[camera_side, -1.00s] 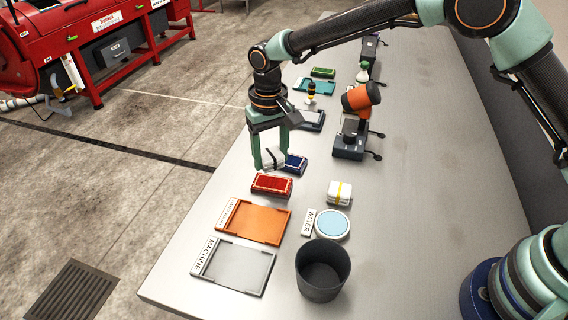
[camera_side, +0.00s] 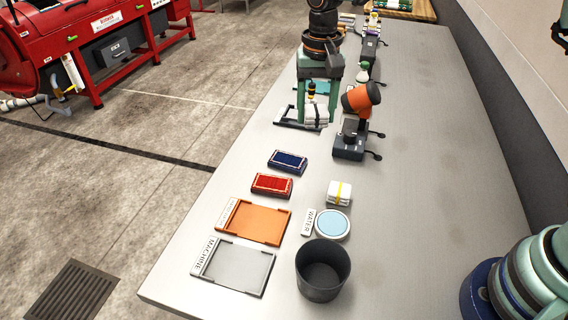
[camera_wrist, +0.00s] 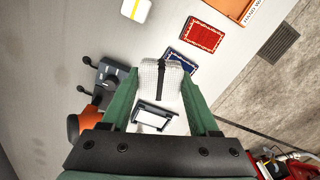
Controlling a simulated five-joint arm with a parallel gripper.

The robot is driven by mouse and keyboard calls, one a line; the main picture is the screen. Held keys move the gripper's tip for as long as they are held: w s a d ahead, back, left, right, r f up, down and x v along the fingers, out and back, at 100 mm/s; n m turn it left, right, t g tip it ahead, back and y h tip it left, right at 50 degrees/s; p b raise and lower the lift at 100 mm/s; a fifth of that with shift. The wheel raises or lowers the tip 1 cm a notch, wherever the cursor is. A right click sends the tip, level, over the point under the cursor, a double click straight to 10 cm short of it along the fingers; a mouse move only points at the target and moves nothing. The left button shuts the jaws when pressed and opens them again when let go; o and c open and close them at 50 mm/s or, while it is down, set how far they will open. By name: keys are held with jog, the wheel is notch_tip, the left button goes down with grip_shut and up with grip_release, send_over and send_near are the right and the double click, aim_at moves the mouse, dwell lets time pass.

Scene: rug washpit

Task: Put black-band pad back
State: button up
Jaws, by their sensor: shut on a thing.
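The black-band pad (camera_side: 317,117) is a white folded pad with a black strap. My gripper (camera_side: 316,108) is shut on it and holds it in the air, beyond the blue block. In the wrist view the pad (camera_wrist: 150,76) sits between the fingertips of my gripper (camera_wrist: 160,88). A low tray (camera_side: 287,121) with a pale floor lies below and beside the held pad in the side view; my gripper partly hides it. The wrist view shows a dark-edged tray (camera_wrist: 142,124) between the fingers.
An orange-headed device (camera_side: 352,140) stands close right of my gripper. A blue block (camera_side: 287,162), a red block (camera_side: 271,185), a yellow-band pad (camera_side: 333,195), an orange tray (camera_side: 255,224), a grey tray (camera_side: 238,267) and a dark bin (camera_side: 322,283) lie nearer. The table's right side is clear.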

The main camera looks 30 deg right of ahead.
aim_at(343, 174)
jog(key=s+d+r+m, duration=0.3)
jog(key=d+r+m, duration=0.1)
jog(key=d, duration=0.3)
jog(key=f, duration=1.9)
jog(key=shift+s+d+f, duration=0.1)
jog(key=shift+d+f, duration=0.1)
jog(key=shift+f, duration=0.05)
jog(key=shift+f, duration=0.15)
jog(key=o, duration=1.2)
